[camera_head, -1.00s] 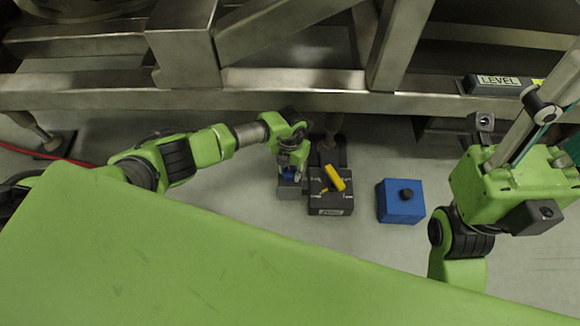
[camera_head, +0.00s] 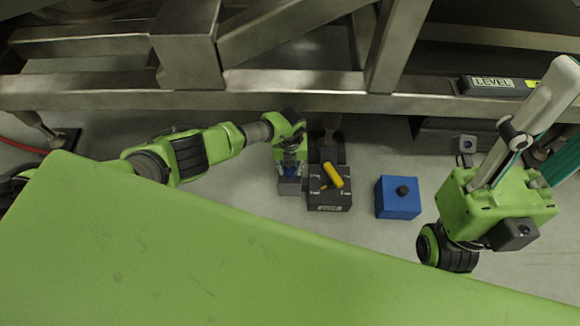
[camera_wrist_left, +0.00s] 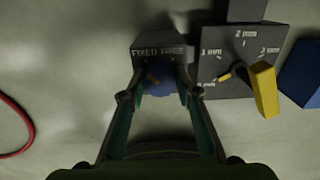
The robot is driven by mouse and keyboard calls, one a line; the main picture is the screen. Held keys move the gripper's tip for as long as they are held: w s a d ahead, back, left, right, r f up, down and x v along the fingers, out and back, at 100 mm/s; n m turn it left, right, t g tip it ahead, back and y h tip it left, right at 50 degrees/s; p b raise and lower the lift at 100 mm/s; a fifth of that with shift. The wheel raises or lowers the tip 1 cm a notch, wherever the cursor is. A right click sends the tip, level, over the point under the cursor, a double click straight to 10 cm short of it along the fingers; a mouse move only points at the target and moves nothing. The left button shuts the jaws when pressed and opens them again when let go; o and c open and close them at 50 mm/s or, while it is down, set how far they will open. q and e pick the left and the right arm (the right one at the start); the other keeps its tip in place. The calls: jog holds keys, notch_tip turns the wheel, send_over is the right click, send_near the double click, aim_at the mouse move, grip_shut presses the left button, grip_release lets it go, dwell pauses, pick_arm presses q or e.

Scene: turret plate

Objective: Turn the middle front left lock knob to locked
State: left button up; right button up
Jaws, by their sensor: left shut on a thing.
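The lock knob is a blue round knob (camera_wrist_left: 159,81) on a small grey box (camera_wrist_left: 158,48) marked FIXED and FREE in the left wrist view. A small yellowish mark shows on the knob. My left gripper (camera_wrist_left: 160,88) is shut on the knob, one finger on each side. In the head view the left gripper (camera_head: 290,165) points down at the small box (camera_head: 289,187), and a bit of blue shows between the fingers. My right gripper (camera_head: 520,130) is at the right, far from the knob; its opening is unclear.
Right beside the small box is a dark box (camera_head: 328,196) with a yellow lever (camera_head: 333,176) and a mm scale. Further right is a blue box (camera_head: 397,198) with a black knob. A metal frame (camera_head: 290,100) runs behind. A red cable (camera_wrist_left: 22,122) lies at left.

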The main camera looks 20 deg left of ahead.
pick_arm(q)
jog(key=o, duration=1.1)
